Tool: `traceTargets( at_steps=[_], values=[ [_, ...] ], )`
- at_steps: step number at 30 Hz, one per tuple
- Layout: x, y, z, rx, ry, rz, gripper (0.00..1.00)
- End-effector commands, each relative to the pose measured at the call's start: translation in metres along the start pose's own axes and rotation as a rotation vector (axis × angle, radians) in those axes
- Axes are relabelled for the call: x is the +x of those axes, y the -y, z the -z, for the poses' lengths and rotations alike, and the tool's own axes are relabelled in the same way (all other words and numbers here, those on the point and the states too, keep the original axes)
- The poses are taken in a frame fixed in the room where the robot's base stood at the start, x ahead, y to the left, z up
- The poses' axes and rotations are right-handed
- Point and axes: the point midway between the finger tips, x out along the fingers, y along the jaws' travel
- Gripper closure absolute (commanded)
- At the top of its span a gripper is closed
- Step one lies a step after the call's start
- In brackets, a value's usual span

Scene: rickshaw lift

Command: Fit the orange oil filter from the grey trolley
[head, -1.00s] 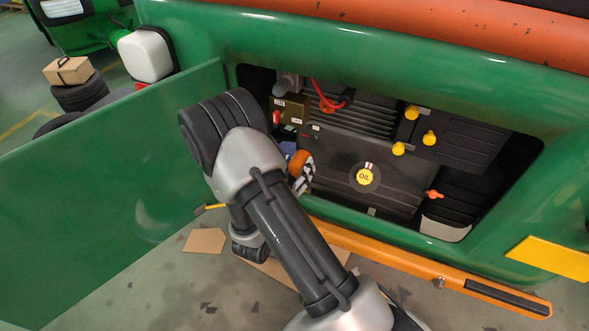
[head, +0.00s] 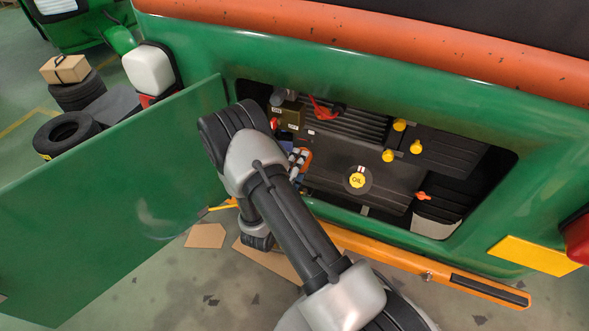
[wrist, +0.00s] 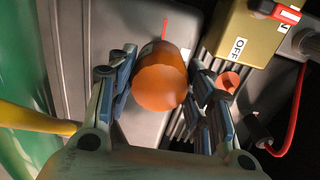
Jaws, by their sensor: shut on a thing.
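The orange oil filter (wrist: 160,82) is a rounded orange cylinder between my fingers in the wrist view. My gripper (wrist: 161,95) is shut on it, with one finger on each side. Beyond it is a grey engine surface with a thin red mark (wrist: 166,28); I cannot tell whether the filter touches that surface. In the head view my gripper (head: 297,158) is inside the left part of the open engine bay, and an orange edge of the filter (head: 307,158) shows beside the fingers. My arm hides much of this area. The grey trolley is not visible.
A box labelled OFF (wrist: 245,38) and a red cable (wrist: 297,105) are close on the right in the wrist view. A yellow rod (wrist: 35,118) lies left. The green open door (head: 120,190) stands left of my arm. Yellow caps (head: 388,156) sit right in the bay.

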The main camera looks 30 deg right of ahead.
Motion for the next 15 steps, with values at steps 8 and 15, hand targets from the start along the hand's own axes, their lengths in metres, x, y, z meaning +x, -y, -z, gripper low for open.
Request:
traceTargets(
  at_steps=[8,15],
  values=[
    [0.03,0.0,0.0,0.004,-0.002,0.001,0.82],
    [0.041,0.001,0.0,0.002,0.0,0.002,0.82]
  ],
)
